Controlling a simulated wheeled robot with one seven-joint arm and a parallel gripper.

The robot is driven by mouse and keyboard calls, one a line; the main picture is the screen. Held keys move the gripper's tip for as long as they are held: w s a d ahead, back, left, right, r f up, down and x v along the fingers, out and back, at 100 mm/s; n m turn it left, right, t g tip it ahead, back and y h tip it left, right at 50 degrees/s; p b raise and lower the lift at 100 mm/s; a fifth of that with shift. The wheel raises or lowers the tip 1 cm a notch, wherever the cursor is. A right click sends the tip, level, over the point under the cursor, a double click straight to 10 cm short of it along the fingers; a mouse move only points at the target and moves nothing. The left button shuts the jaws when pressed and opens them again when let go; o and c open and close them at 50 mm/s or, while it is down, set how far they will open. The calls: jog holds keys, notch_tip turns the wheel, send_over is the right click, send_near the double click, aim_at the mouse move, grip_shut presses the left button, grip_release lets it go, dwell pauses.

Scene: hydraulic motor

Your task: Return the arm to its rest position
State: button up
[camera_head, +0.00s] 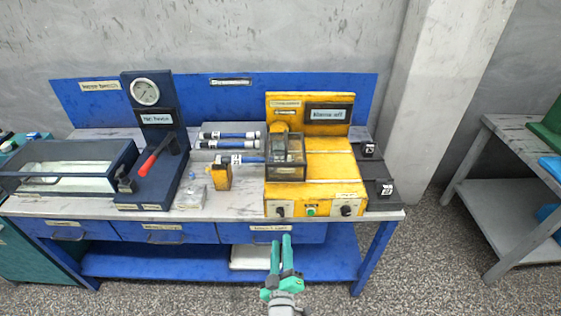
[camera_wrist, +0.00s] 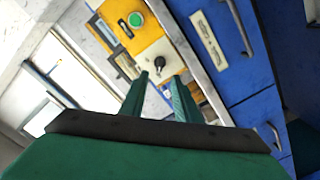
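My gripper (camera_head: 281,255), with green fingers, is in front of the workbench near the drawers, at the bottom middle of the head view. In the wrist view, my gripper (camera_wrist: 160,88) has its two fingertips apart with nothing between them. The yellow machine (camera_head: 315,165) on the bench lies above and slightly right of it in the head view. Its front panel, with a green button and a black knob, shows past the fingertips in the wrist view (camera_wrist: 150,57). No object is in my gripper.
The workbench (camera_head: 240,207) carries a blue press with a gauge (camera_head: 145,93), a glass-walled tank (camera_head: 65,167), blue cylinders (camera_head: 230,135) and a small yellow block (camera_head: 220,177). Blue drawers (camera_head: 165,232) line its front. A grey table (camera_head: 500,140) stands at right. Floor between them is clear.

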jog(key=s+f+m+g, duration=0.1)
jog(key=s+f+m, duration=0.1)
jog(key=s, duration=0.8)
jog(key=s+f+m, duration=0.2)
jog(key=s, duration=0.8)
jog(key=s+r+m, duration=0.2)
jog(key=s+r, duration=0.1)
jog(key=s, duration=0.5)
jog(key=s+r+m+g, duration=0.1)
jog(key=s+r+m, duration=0.2)
jog(key=s, duration=0.6)
jog(key=shift+a+g, duration=0.25)
jog(key=shift+g, duration=0.05)
